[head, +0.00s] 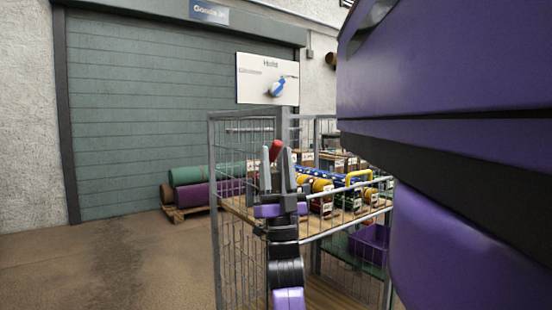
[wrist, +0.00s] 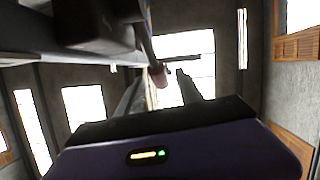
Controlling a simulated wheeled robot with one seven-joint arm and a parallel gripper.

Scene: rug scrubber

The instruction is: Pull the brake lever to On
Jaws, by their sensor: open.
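A red grip (head: 276,148), apparently the end of the brake lever, shows at the upper edge of a wire cage trolley (head: 213,170). My gripper (head: 275,157) points upward in front of the trolley with its two grey fingers apart. In the head view the red grip shows between and just above the fingertips. In the wrist view the reddish grip (wrist: 159,86) hangs on a grey bar between my open fingers (wrist: 162,88). I cannot tell whether they touch it. The lever's base and any On marking are hidden or too small to read.
The trolley shelf carries yellow, blue and red tools with white tags, and a purple crate (head: 370,244) sits lower. A "Hold" board (head: 267,78) with a blue handle hangs by the green shutter (head: 140,120). Rolled rugs (head: 190,186) lie left; the floor there is clear.

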